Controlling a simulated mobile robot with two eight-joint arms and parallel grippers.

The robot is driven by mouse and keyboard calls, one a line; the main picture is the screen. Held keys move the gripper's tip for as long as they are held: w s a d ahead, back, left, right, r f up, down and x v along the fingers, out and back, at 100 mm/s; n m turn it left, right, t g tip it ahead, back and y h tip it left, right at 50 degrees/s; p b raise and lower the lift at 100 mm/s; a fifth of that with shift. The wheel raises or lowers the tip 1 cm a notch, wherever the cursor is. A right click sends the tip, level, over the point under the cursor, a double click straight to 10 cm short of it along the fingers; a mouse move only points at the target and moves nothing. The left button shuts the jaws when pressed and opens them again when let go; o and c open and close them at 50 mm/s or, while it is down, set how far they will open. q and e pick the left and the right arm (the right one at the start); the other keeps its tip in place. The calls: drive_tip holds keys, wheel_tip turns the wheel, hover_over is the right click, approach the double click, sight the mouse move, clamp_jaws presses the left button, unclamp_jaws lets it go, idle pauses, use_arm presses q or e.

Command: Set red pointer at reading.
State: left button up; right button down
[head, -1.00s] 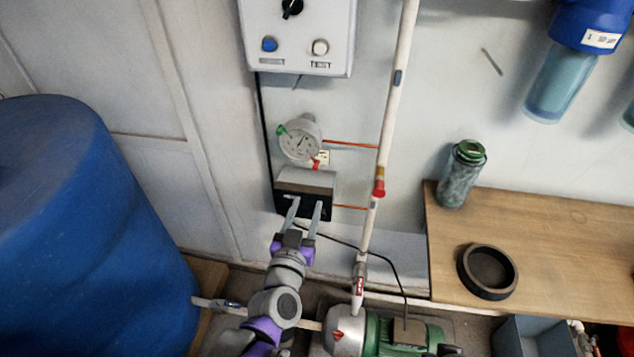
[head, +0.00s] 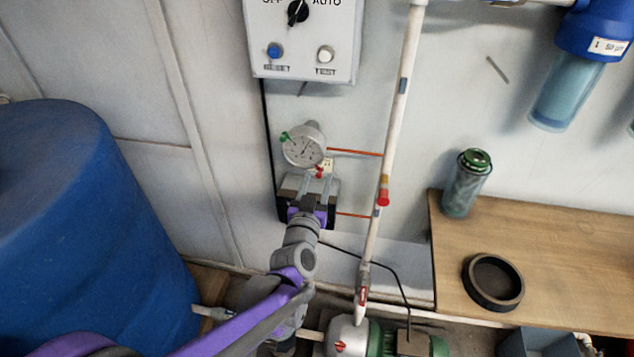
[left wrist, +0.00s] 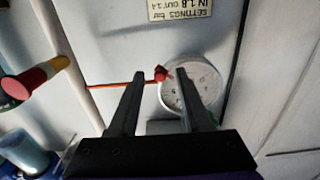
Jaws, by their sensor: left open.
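The round white gauge (head: 302,149) is on the wall above a grey and black box (head: 293,187). A small red pointer tab (head: 320,172) is at its lower right rim and a green tab (head: 284,137) at its upper left. My left gripper (head: 317,181) is open just below the gauge, fingers pointing up at the red tab. In the left wrist view, the gauge (left wrist: 205,88) appears upside down, partly behind one finger. The red tab (left wrist: 161,73) shows between the open fingertips (left wrist: 160,76); contact cannot be told. My right gripper is out of view.
A settings label (left wrist: 180,8) is beside the gauge; it reads about IN 1.8, OUT 1.4 bar. A white pipe (head: 399,110) with a red fitting runs to the right. A control box (head: 303,50) hangs above. A blue tank (head: 85,220) stands at left.

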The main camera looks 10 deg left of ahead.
use_arm(q)
clamp_jaws()
idle(1.4)
